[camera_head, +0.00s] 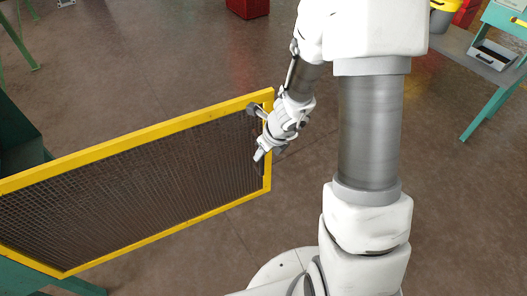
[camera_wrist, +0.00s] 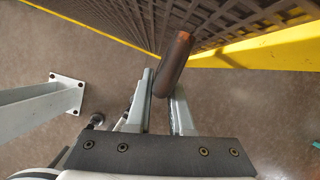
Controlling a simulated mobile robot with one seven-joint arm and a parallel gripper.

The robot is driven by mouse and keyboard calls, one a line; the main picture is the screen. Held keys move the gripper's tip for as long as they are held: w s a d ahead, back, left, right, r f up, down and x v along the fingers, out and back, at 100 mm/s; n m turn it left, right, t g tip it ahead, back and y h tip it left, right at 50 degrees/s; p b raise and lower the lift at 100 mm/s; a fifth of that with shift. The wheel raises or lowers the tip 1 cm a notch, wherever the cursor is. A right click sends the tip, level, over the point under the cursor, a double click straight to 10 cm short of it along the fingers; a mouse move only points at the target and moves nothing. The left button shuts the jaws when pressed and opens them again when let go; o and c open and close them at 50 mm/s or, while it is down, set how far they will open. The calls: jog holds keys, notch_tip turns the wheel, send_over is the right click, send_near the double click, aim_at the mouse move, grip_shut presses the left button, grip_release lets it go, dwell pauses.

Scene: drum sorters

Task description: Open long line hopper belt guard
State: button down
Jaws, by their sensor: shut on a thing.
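The belt guard (camera_head: 130,139) is a dark mesh panel in a yellow frame, standing out over the floor at the left of the head view. Its mesh (camera_wrist: 215,18) and yellow frame (camera_wrist: 265,52) fill the top of the wrist view. My gripper (camera_head: 260,157) is at the guard's right end, close to the frame's upright edge. In the wrist view, my gripper (camera_wrist: 162,88) has its two fingers on either side of a brown rod-like handle (camera_wrist: 176,62) and is shut on it. The handle's far end and its joint to the guard are partly hidden.
Dark green machine parts (camera_head: 20,140) stand behind the guard at the left edge. A grey post with a bolted foot (camera_wrist: 66,95) is left of my gripper. A teal table (camera_head: 492,85) stands upper right, and a red box (camera_head: 247,8) at the back. The middle floor is open.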

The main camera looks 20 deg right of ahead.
jog(key=shift+a, duration=0.1)
jog(key=c, duration=0.8)
grip_release()
jog(key=p+v, duration=1.1)
jog(key=v, duration=0.6)
jog(key=shift+r, duration=0.3)
